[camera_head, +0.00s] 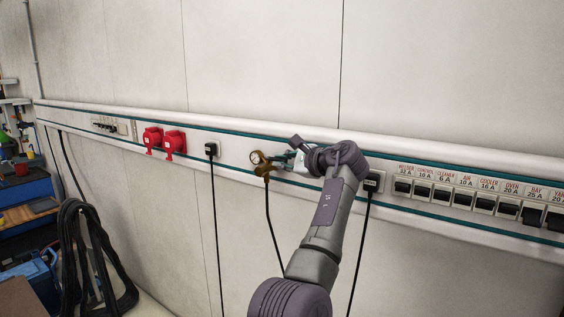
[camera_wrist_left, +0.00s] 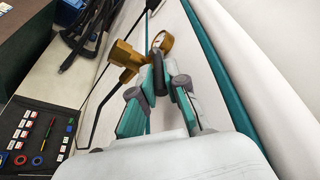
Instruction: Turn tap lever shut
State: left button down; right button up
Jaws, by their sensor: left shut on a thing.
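A brass tap (camera_head: 262,170) with a round gauge (camera_head: 256,157) is on the wall rail, left of my left gripper (camera_head: 279,160). In the left wrist view the brass tap body (camera_wrist_left: 124,62) lies just beyond the fingertips, and the round gauge (camera_wrist_left: 163,41) shows above them. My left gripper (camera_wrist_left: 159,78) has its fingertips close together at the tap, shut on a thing. My right gripper is not in view.
Two red sockets (camera_head: 163,140) and a black plug (camera_head: 211,149) are on the rail to the left. A row of labelled breakers (camera_head: 460,197) is to the right. A black hose (camera_head: 268,220) hangs below the tap. Coiled cables (camera_head: 85,250) hang lower left.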

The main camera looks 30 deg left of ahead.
pick_arm(q)
jog(key=shift+a+r, duration=0.1)
jog(key=c, duration=1.5)
grip_release()
jog(key=shift+w+a+f, duration=0.2)
jog(key=shift+a, duration=0.05)
jog(key=v, duration=1.2)
jog(key=shift+w+f, duration=0.1)
